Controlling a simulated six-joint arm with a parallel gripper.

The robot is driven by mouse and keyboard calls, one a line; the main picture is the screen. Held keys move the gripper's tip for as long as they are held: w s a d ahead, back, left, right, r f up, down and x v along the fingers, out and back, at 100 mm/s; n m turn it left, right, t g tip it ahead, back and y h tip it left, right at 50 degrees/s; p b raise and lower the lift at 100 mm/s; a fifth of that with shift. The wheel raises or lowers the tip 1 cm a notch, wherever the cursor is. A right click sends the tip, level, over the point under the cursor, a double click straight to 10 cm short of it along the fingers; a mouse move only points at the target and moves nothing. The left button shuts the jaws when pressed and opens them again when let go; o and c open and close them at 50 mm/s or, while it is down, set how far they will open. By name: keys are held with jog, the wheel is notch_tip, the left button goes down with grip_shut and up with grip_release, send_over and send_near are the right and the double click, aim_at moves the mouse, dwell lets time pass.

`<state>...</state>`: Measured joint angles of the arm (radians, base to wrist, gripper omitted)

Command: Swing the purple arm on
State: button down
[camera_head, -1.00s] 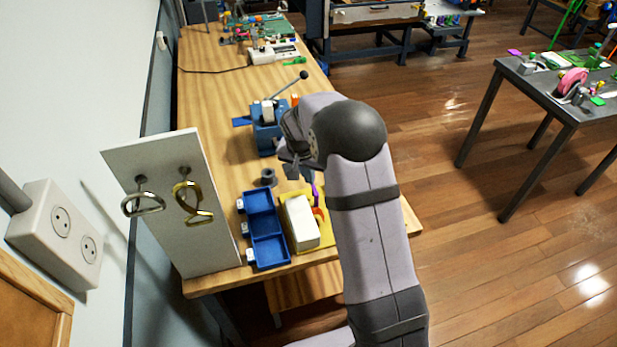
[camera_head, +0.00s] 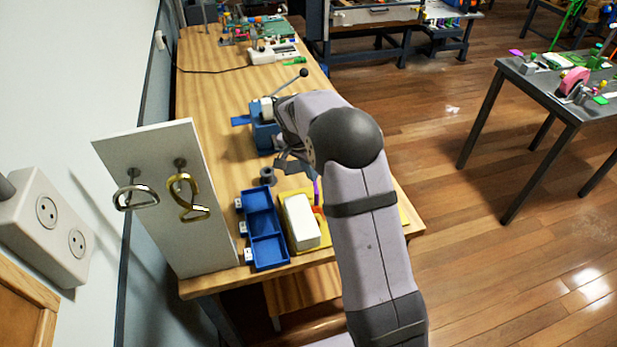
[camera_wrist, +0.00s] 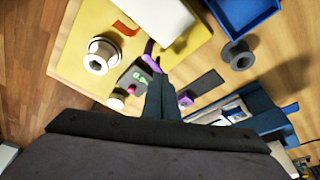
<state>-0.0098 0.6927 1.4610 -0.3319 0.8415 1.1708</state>
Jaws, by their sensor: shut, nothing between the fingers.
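The purple arm (camera_wrist: 150,54) is a short bar on the yellow board (camera_wrist: 72,62) in the wrist view. In the head view a thin purple strip (camera_head: 317,191) shows beside the white block, partly hidden by my arm. My gripper (camera_wrist: 159,80) is shut and empty. In the wrist view its tips overlap the area just beside the lower end of the purple arm; I cannot tell whether they touch it. In the head view my gripper (camera_head: 285,165) is partly hidden behind my own wrist. A smaller purple piece (camera_wrist: 185,98) lies right of the fingers.
A blue tray (camera_head: 250,224), a grey spool (camera_head: 267,176) and a blue device (camera_head: 263,137) are close by. An upright white panel with rings (camera_head: 150,215) stands left.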

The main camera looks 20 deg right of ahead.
jog(key=m, duration=0.2)
jog(key=d+m+g+b, duration=0.1)
jog(key=m, duration=0.3)
jog(key=shift+d+m+g+h, duration=0.3)
jog(key=shift+g, duration=0.1)
jog(key=m, duration=0.2)
jog(key=d+m+g+p, duration=0.1)
jog(key=m, duration=0.2)
jog(key=s+m+g, duration=0.1)
jog(key=m, duration=0.1)
jog(key=shift+d, duration=0.25)
jog(key=shift+a+f, duration=0.1)
jog(key=shift+s+a+b, duration=0.4)
jog(key=shift+s+a, duration=0.05)
jog(key=shift+a, duration=0.1)
jog(key=shift+a, duration=0.1)
dwell(0.4)
